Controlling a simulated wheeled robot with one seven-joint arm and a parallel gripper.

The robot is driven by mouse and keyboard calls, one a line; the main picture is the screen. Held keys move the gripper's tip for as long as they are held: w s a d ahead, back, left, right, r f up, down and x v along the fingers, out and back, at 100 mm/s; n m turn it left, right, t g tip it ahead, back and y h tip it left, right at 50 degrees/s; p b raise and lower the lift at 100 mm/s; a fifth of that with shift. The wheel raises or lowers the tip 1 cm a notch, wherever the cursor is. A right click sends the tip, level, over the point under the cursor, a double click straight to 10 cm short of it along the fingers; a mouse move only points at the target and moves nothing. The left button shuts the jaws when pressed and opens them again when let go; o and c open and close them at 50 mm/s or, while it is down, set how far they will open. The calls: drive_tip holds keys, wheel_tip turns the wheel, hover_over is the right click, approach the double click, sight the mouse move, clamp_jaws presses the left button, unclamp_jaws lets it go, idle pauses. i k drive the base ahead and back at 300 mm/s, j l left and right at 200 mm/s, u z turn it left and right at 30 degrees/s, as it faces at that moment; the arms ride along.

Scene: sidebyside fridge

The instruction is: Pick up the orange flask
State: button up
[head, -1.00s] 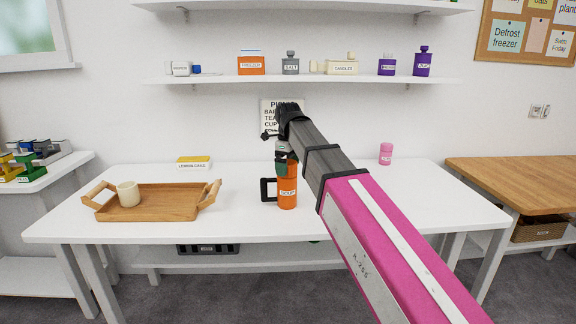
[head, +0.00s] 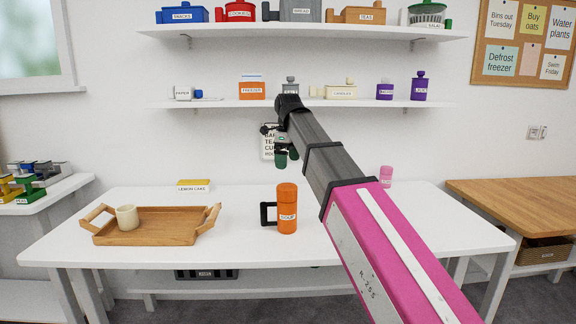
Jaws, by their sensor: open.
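The orange flask (head: 287,208) stands upright on the white table (head: 345,240). It has an orange lid, a black handle on its left side and a white label reading SOUP. My gripper (head: 287,158) hangs from the end of my arm, with green fingertips pointing down. It appears above the flask's lid in the picture, apart from it and empty. How far it is from the flask in depth is hard to tell.
A wooden tray (head: 185,238) with a cream cup (head: 127,217) stands to the left. A yellow lemon cake box (head: 194,185) is behind it. A pink jar (head: 386,174) stands behind my arm's right side. Shelves hang above. The table's front middle is clear.

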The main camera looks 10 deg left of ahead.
sight(286, 222)
drive_tip(key=k+l, duration=0.8)
drive_tip(key=l, duration=0.1)
